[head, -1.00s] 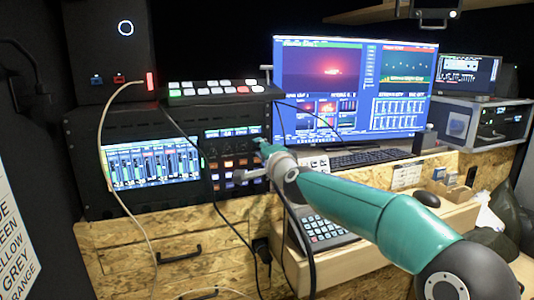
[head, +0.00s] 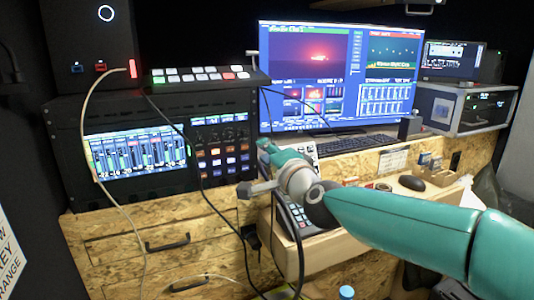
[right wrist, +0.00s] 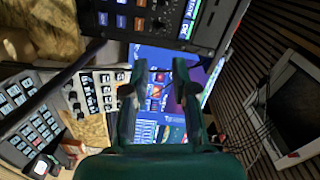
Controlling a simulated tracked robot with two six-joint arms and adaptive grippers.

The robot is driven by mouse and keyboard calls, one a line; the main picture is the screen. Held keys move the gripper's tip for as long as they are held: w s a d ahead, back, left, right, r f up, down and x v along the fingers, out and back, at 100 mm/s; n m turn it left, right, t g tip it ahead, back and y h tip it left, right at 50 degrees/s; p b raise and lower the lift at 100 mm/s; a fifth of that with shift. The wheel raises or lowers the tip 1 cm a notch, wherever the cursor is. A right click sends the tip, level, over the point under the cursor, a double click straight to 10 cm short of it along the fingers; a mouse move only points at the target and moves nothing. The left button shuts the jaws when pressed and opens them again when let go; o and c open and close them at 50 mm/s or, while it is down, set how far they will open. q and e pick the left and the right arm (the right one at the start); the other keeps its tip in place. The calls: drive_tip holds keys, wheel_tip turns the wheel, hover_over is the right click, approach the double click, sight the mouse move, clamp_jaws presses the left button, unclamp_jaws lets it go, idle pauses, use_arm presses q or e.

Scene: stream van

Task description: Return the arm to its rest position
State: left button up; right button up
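My right arm reaches in from the right in the head view. Its teal gripper (head: 267,148) is at the right edge of the rack's button panel, in front of the monitor's lower left corner, and the fingers are small there. In the right wrist view the right gripper (right wrist: 157,75) shows two fingers spread apart with nothing between them. Behind the gap are the monitor (right wrist: 160,100) and the rack panel (right wrist: 150,18). My left gripper is not in view.
The equipment rack (head: 150,110) stands at left, with a cable (head: 97,120) hanging in front. Wooden drawers (head: 165,245) lie below.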

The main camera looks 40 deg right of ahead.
idle(0.4)
drive_tip(key=w+a+f+n+g+y, duration=0.1)
drive_tip(key=w+a+f+g, duration=0.15)
drive_tip(key=f, duration=0.75)
drive_tip(key=w+a+f+n+g+y, duration=0.1)
drive_tip(key=a+f, duration=0.2)
drive_tip(key=f, duration=0.6)
drive_tip(key=w+a+f+n+g+y, duration=0.1)
drive_tip(key=w+a+f+g, duration=0.1)
drive_tip(key=f, duration=0.8)
drive_tip(key=s+a+f+n+g+y, duration=0.1)
drive_tip(key=s+a+f+n+g, duration=0.15)
drive_tip(key=f, duration=0.55)
drive_tip(key=s+a+f+n+g+y, duration=0.1)
drive_tip(key=s+a+f, duration=0.3)
drive_tip(key=f, duration=0.5)
drive_tip(key=s+a+f+n+g+y, duration=0.1)
drive_tip(key=s+a+f+n+g, duration=0.3)
drive_tip(key=s, duration=0.4)
drive_tip(key=s+a+f+n+g+y, duration=0.1)
drive_tip(key=s+a+f+n, duration=0.1)
drive_tip(key=s+a+f, duration=0.35)
drive_tip(key=s+a+f+n+g+y, duration=0.1)
drive_tip(key=s+a+f+n+g, duration=0.15)
drive_tip(key=s+f, duration=0.6)
wheel_tip(320, 180, up, 23)
drive_tip(key=s+n+p, duration=0.1)
drive_tip(key=p, duration=1.9)
drive_tip(key=shift+s+d, duration=0.25)
drive_tip(key=shift+s, duration=0.1)
